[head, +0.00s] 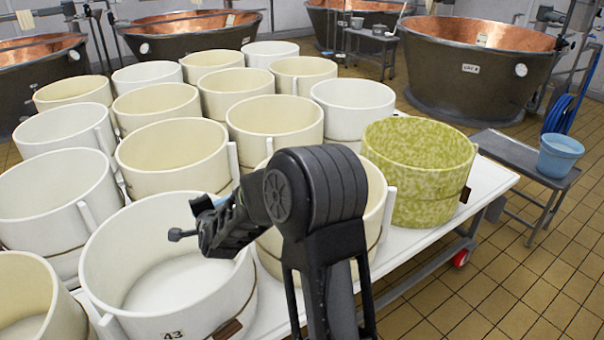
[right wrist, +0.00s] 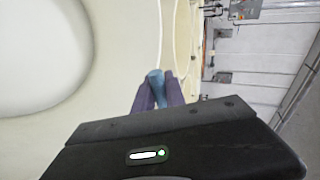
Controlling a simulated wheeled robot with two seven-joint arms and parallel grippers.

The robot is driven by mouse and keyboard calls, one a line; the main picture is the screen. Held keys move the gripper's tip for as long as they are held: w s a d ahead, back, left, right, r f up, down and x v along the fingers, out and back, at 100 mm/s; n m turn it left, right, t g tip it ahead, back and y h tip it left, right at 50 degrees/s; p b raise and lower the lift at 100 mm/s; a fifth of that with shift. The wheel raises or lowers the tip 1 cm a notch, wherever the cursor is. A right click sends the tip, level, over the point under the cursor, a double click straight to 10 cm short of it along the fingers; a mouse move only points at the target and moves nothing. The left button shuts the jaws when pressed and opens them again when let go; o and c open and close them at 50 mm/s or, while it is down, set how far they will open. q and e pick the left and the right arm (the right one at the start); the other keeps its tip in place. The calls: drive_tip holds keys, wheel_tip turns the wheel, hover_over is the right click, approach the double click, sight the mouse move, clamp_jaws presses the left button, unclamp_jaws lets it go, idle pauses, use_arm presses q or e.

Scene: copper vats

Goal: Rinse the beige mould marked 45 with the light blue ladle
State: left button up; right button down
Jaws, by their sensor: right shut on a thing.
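My right gripper (head: 226,208) is over the near moulds in the head view, partly hidden by its own wrist. In the right wrist view its fingers (right wrist: 158,92) are closed around the light blue ladle (right wrist: 155,77), of which only a short piece shows. A bit of blue also shows beside the gripper in the head view; the ladle's bowl cannot be made out. A beige mould (head: 376,190) stands behind my right arm, largely covered, and no number on it can be read. No mark 45 is legible in either view. My left gripper is out of view.
A white mould marked 43 (head: 110,255) stands at the front, among several white and beige moulds on a white table (head: 490,182). A mottled green mould (head: 415,205) stands at the right. A blue bucket (head: 560,158) is on a side bench (head: 505,148). Copper vats (head: 470,70) line the back.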

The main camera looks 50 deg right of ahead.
drive_tip(key=s+d+m+h, duration=0.1)
drive_tip(key=d, duration=0.5)
drive_tip(key=s+d+m+g+h, duration=0.1)
drive_tip(key=d, duration=0.4)
drive_tip(key=s+d+f+m+g+h+b, duration=0.1)
drive_tip(key=d, duration=0.5)
drive_tip(key=shift+s+d, duration=0.1)
drive_tip(key=shift+d, duration=0.2)
drive_tip(key=s+d+m+g+h, duration=0.1)
drive_tip(key=s+d, duration=0.2)
drive_tip(key=d, duration=0.3)
drive_tip(key=s+d+m+g+h, duration=0.1)
drive_tip(key=s+d+m, duration=0.1)
drive_tip(key=d, duration=0.5)
drive_tip(key=shift+s+d+b, duration=0.3)
drive_tip(key=shift+s, duration=0.45)
drive_tip(key=shift+r, duration=0.15)
